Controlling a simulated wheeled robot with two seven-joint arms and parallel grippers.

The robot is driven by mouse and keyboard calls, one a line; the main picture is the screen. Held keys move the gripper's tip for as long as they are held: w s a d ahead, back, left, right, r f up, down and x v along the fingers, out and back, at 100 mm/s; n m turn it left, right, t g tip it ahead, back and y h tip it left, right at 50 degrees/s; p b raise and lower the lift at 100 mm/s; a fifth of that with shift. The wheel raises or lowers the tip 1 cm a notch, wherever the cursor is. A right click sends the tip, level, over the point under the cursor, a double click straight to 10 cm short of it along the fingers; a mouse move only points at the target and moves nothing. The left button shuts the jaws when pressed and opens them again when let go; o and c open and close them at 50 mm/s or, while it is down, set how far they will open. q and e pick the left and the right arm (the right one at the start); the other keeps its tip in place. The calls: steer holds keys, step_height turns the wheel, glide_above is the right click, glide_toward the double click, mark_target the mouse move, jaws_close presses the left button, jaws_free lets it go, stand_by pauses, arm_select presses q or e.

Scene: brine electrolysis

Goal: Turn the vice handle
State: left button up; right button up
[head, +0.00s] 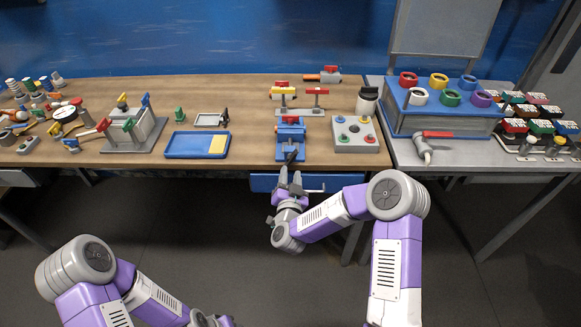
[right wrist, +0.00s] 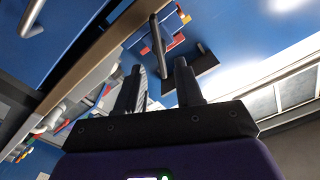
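The blue vice (head: 290,133) with red on top stands at the front edge of the wooden table in the head view. Its dark handle (head: 291,156) sticks out at the front. In the right wrist view, a grey bar (right wrist: 160,45) that looks like the handle lies just beyond the fingertips. My right gripper (head: 290,173) is just in front of and below the handle. Its fingers (right wrist: 159,75) stand apart with nothing held between them. My left gripper (head: 212,321) is at the bottom edge of the head view, mostly cut off, so its state is unclear.
A grey button box (head: 355,136) stands right of the vice, and a blue tray (head: 184,144) lies to the left. A blue drawer (head: 330,183) with a handle is under the table edge. Small stands (head: 283,97) are behind the vice.

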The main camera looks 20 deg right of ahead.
mark_target(291, 163)
steer(key=shift+b+x, duration=0.3)
steer(key=shift+x, duration=2.45)
steer(key=shift+c, duration=0.4)
jaws_close()
